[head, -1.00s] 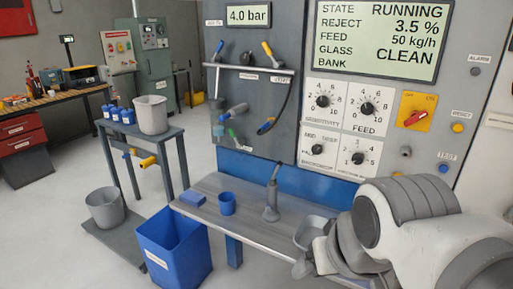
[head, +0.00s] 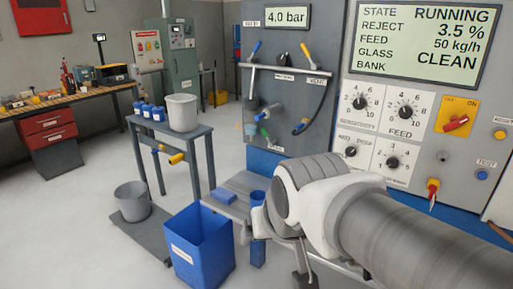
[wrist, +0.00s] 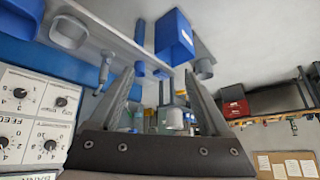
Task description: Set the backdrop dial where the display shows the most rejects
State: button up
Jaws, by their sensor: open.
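The backdrop dial (head: 351,151) is the lower left of the white dial plates on the grey panel. Its black knob is small in the head view, and I cannot tell its pointer setting. It also shows at the left in the wrist view (wrist: 60,101), upside down. The display (head: 420,42) above reads RUNNING, reject 3.5 %, feed 50 kg/h, glass CLEAN. My gripper (wrist: 160,72) is open and empty in the wrist view, pointing past the bench, with the dials off to its left. In the head view my arm mostly hides it.
Other dials, including feed (head: 405,112), surround the backdrop dial. A red switch on a yellow plate (head: 456,122) is to the right. Hoses and handles hang on the left panel. A blue bin (head: 200,248) stands by the bench. Open floor lies at the left.

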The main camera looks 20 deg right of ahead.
jog(key=w+a+f+m+t+y+b, duration=0.1)
jog(key=w+a+m+t, duration=0.15)
jog(key=w, duration=0.55)
jog(key=w+a+f+m+t, duration=0.1)
jog(key=w+m, duration=0.2)
jog(key=w, duration=0.5)
jog(key=w+d+f+m+t+b, duration=0.1)
jog(key=w+d+f+m+t, duration=0.1)
jog(key=w+m, duration=0.45)
jog(key=m+h+b, duration=0.4)
jog(key=m+h, duration=1.1)
jog(key=m, duration=1.7)
send_near(350, 151)
jog(key=shift+g, duration=0.35)
jog(key=x, duration=0.8)
jog(key=shift+w+r+p, duration=0.15)
jog(key=shift+r+p, duration=0.05)
jog(key=shift+p, duration=0.15)
